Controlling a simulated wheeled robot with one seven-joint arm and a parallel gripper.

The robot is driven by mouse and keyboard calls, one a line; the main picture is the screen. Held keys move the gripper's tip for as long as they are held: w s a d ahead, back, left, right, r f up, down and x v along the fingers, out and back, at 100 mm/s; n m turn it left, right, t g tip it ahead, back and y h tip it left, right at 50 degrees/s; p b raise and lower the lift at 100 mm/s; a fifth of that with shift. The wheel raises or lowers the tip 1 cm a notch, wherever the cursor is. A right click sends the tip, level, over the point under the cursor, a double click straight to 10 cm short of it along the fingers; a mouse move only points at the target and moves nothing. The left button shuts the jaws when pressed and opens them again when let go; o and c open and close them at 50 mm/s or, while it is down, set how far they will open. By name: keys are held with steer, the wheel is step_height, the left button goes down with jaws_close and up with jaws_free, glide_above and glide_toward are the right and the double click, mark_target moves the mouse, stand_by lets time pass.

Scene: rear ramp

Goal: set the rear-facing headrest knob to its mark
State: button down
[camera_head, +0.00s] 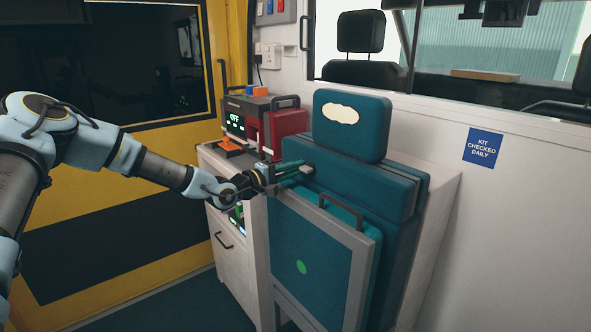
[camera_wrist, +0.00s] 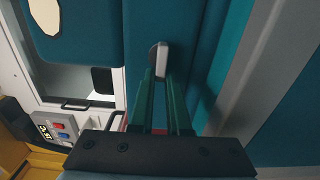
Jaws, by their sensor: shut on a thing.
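The teal headrest (camera_head: 350,140) with a cream oval patch stands on top of the teal seat back (camera_head: 375,185). Part of it and its patch show at the upper left of the wrist view (camera_wrist: 85,25). A small light grey knob (camera_wrist: 159,57) sits on the teal side of the seat, below the headrest. My gripper (camera_wrist: 160,75) has long green fingers shut on the knob from the side. In the head view my gripper (camera_head: 298,170) reaches the seat from the left, and the knob (camera_head: 306,169) is small there. I cannot make out a mark beside the knob.
A grey-framed teal folding panel (camera_head: 315,255) with a dark handle stands in front of the seat. A white cabinet (camera_head: 235,262) to its left carries a red case (camera_head: 288,125) and a device reading OFF (camera_head: 236,118), close behind my wrist.

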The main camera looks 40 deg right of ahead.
steer(key=shift+s, duration=0.1)
stand_by(0.3)
steer(key=c, duration=0.9)
jaws_free()
steer(key=shift+a+f, duration=0.1)
steer(key=shift+a, duration=0.4)
steer(key=a+b, duration=0.1)
steer(key=a, duration=0.5)
steer(key=a+b, duration=0.1)
steer(key=a, duration=0.2)
steer(key=shift+w+a+b, duration=0.3)
steer(key=shift+a+b, duration=0.05)
